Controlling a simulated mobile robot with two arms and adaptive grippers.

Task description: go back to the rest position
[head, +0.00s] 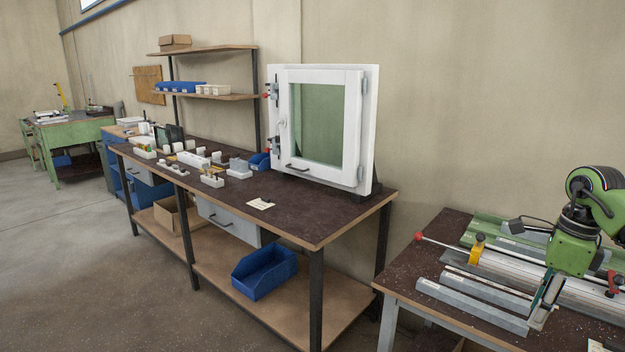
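My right gripper (545,304) is at the right edge of the picture, on the green arm, pointing down over the bench with the profiles. Its fingertips are close to the right end of a grey profile bar (472,303). I cannot tell whether they touch it, or whether the fingers are open or shut. My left gripper is not in view.
The clamp bench (410,275) carries several long grey profiles, a yellow-topped clamp (477,248) and a red-tipped rod (430,240). A dark workbench (320,215) with a white framed window (320,125) stands to its left. The floor (90,270) at left is clear.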

